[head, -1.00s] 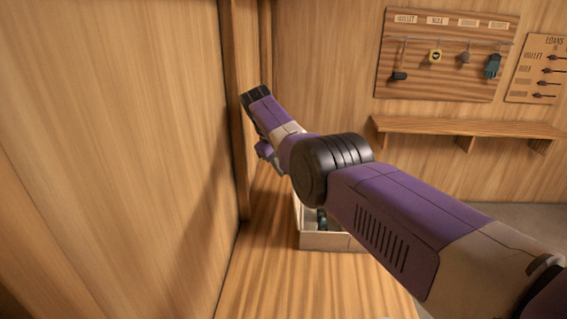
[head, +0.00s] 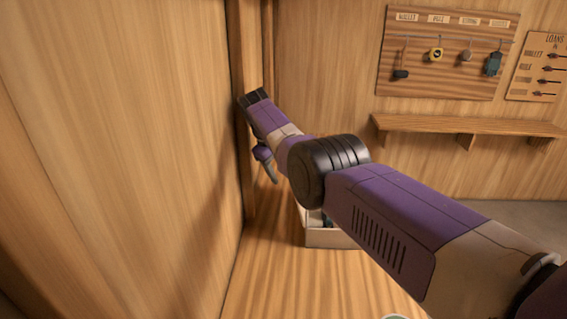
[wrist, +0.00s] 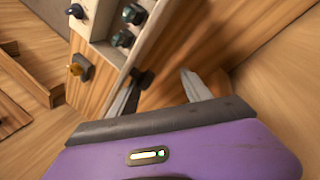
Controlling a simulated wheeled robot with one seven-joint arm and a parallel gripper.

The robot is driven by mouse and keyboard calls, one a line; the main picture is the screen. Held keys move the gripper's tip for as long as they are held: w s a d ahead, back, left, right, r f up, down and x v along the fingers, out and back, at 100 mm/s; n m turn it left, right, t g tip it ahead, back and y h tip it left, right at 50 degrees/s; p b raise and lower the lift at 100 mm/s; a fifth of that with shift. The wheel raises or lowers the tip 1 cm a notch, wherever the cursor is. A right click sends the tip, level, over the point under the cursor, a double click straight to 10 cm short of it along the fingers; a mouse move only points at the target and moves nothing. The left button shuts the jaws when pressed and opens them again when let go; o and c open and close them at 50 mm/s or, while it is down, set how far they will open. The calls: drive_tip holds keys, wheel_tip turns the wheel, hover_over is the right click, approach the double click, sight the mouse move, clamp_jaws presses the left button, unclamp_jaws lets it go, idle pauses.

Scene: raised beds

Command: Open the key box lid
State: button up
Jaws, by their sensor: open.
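My gripper (wrist: 160,82) is open in the wrist view, its two pale grey fingers apart with nothing held between them. A small dark knob (wrist: 146,78) sits on the edge of a wooden panel (wrist: 112,66), close to the left fingertip; I cannot tell whether they touch. I cannot tell for sure whether this panel is the key box or its lid. In the head view my gripper (head: 268,165) hangs by the wooden post at the left, fingers down, and no key box lid is clearly seen there. My own arm hides much of the counter behind it.
A pale open box (head: 332,238) with dark items stands on the wooden counter (head: 270,285), partly behind my arm. A wooden wall (head: 120,150) rises close on the left. A tool board (head: 450,80) hangs above a shelf (head: 470,127) at the back right.

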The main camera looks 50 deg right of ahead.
drive_tip(key=shift+d, duration=0.2)
idle(0.6)
drive_tip(key=v, duration=0.8)
drive_tip(key=shift+b, duration=0.35)
